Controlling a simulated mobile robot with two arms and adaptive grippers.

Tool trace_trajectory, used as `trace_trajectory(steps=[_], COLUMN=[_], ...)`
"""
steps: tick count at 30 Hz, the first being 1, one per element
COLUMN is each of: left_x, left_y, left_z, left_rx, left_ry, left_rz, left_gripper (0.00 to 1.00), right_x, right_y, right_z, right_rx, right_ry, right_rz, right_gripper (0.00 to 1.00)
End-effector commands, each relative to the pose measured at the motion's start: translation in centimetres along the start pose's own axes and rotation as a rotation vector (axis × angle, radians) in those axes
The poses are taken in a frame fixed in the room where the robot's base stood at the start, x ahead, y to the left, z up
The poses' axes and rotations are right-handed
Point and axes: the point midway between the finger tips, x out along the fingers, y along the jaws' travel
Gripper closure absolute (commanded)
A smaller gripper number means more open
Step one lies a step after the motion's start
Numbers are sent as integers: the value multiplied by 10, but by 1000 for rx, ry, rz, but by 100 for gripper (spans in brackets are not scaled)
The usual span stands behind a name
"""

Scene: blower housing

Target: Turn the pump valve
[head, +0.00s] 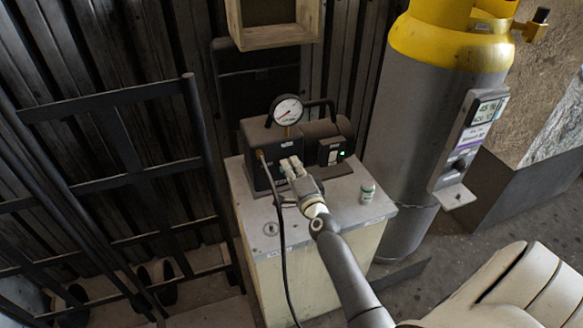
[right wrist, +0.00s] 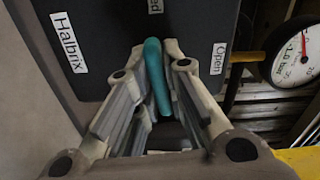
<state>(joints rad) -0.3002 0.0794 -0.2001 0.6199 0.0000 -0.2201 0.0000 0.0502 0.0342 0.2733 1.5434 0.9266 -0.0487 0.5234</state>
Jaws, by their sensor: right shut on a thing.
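The black pump (head: 262,140) stands on a pale cabinet, with a round white gauge (head: 287,110) on top. My right gripper (head: 291,164) reaches its front from below; the valve is hidden there in the head view. In the right wrist view the valve handle (right wrist: 157,78) is a teal bar, nearly upright in the picture and leaning slightly. The right gripper's fingers (right wrist: 155,50) are shut on it, one on each side. An "Open" label (right wrist: 218,58) is to its right and a "Halbrix" label (right wrist: 69,43) to its left. My left gripper is not in view.
A dark hose (head: 277,205) hangs from the pump's front. A grey cylinder (head: 405,130) with a yellow top stands right. A black metal rack (head: 130,175) stands left.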

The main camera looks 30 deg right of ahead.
Motion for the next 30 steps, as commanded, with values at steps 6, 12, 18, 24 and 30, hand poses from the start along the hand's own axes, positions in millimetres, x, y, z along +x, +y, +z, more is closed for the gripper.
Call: trace_trajectory(steps=[6,12,18,24,30], left_x=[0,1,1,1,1], left_y=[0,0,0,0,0], left_z=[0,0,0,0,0], left_rx=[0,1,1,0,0], left_ry=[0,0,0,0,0], left_rz=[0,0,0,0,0], left_gripper=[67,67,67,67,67], right_x=[0,0,0,0,0], right_y=[1,1,1,1,1], right_z=[0,0,0,0,0], right_rx=[102,146,159,160,159], right_ry=[1,1,1,1,1], right_rz=[1,1,1,1,1], right_gripper=[100,100,100,100,72])
